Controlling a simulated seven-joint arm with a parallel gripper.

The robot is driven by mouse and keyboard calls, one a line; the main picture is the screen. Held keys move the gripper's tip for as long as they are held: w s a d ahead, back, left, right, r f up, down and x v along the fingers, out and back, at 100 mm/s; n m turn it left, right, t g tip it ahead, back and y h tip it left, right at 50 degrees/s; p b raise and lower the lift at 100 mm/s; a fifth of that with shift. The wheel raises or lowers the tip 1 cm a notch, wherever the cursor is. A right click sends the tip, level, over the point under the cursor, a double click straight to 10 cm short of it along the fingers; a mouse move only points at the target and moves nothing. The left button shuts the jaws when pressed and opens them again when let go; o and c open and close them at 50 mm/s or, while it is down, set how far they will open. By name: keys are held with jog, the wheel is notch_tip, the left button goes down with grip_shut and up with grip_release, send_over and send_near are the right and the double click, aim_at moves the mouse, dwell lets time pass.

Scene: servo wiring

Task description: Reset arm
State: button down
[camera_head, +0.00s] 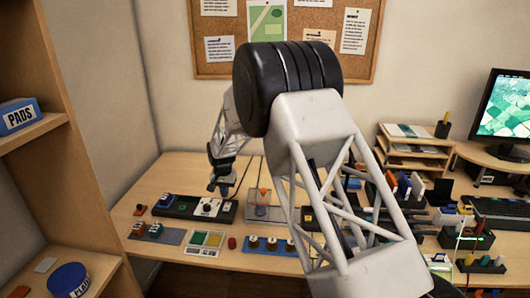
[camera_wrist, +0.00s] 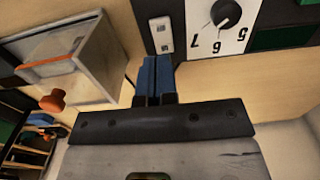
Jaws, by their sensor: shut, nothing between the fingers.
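My gripper (camera_head: 218,187) hangs above the left part of the desk in the head view, over a long dark panel (camera_head: 172,207). In the wrist view, its two blue fingers (camera_wrist: 155,75) are together, with nothing seen between them. Beyond the fingertips, the wrist view shows a white dial plate (camera_wrist: 226,22) with a black knob and upside-down numerals, and a small pale switch plate (camera_wrist: 162,35). The fingertips appear close to the dark panel, but I cannot tell whether they touch it. My arm hides the middle of the desk.
A grey box with an orange part (camera_wrist: 85,62) is left in the wrist view, near an orange knob (camera_wrist: 52,101). A paper rack (camera_head: 408,150) and monitor (camera_head: 505,105) stand right; shelves (camera_head: 45,125) stand left.

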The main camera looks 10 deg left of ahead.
jog(key=s+d+r+t, duration=0.1)
jog(key=s+d+r, duration=0.9)
jog(key=d+r, duration=0.4)
jog(key=s+d+r, duration=0.9)
jog(key=d+r, duration=0.2)
jog(key=d, duration=0.4)
jog(key=s+d+r+t, duration=0.1)
jog(key=s+d+r, duration=0.1)
jog(key=s+d, duration=0.55)
jog(key=s+d+r, duration=0.2)
jog(key=s+d, duration=0.2)
jog(key=s, duration=0.6)
jog(key=s+d+f, duration=0.1)
jog(key=s+d, duration=0.1)
jog(key=s, duration=0.6)
jog(key=s+d+f, duration=0.1)
jog(key=s+d, duration=0.2)
jog(key=s, duration=0.6)
jog(key=shift+d+f+t, duration=0.3)
jog(key=shift+d+f, duration=0.05)
jog(key=shift+f, duration=0.05)
jog(key=shift+w, duration=0.15)
